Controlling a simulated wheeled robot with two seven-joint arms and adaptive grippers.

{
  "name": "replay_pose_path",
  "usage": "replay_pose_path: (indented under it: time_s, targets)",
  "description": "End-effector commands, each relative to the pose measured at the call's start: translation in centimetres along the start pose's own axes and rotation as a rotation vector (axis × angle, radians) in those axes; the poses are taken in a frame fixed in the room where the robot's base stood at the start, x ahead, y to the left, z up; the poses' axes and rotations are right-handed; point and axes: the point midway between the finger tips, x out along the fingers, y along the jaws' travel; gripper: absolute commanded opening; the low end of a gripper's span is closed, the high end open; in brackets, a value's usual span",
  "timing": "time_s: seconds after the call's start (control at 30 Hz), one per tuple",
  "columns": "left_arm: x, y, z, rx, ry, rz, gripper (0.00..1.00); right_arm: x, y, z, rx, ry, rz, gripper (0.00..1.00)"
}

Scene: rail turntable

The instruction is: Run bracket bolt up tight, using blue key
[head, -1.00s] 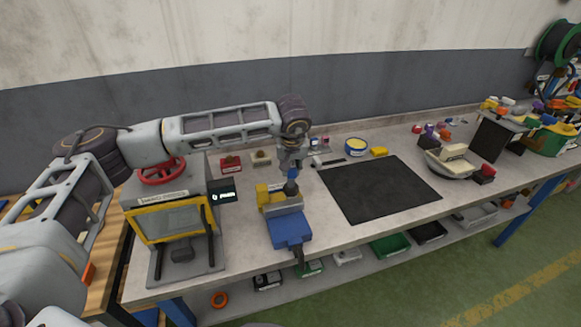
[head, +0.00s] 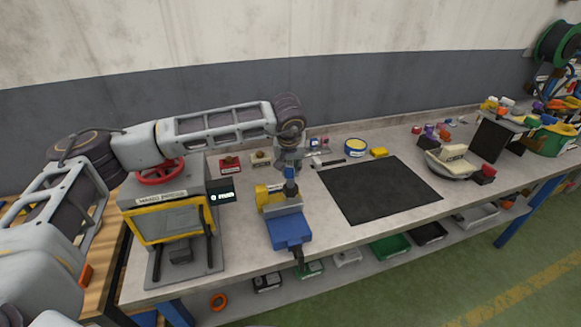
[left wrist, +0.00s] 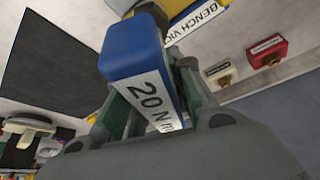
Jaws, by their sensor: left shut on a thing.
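The blue key (head: 290,172) is upright in my left gripper (head: 289,165). In the left wrist view the key (left wrist: 135,50) fills the middle, with a white "20 N m" label, and the fingers of my left gripper (left wrist: 150,105) are shut on it. The key's dark lower end (head: 291,188) is over the bench vice (head: 291,232). A yellow part (head: 268,192), perhaps the bracket, is at the vice's jaws. The bolt is hidden, so I cannot tell whether the key sits on it. My right gripper is out of view.
A hand press (head: 165,222) with a red wheel and a small display stands left of the vice. A black mat (head: 380,188) lies to the right. Red (head: 230,164) and tan (head: 261,158) button boxes stand behind. Bins (head: 390,246) line the lower shelf.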

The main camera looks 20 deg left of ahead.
Motion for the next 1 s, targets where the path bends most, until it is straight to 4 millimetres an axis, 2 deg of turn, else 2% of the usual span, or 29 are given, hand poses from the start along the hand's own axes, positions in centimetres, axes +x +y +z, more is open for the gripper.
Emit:
replay_pose_path:
  time_s: [1.0]
  targets:
    - [-0.07, 0.19, -0.03, 0.115, 0.001, 0.048, 0.0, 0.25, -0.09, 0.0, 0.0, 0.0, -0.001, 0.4]
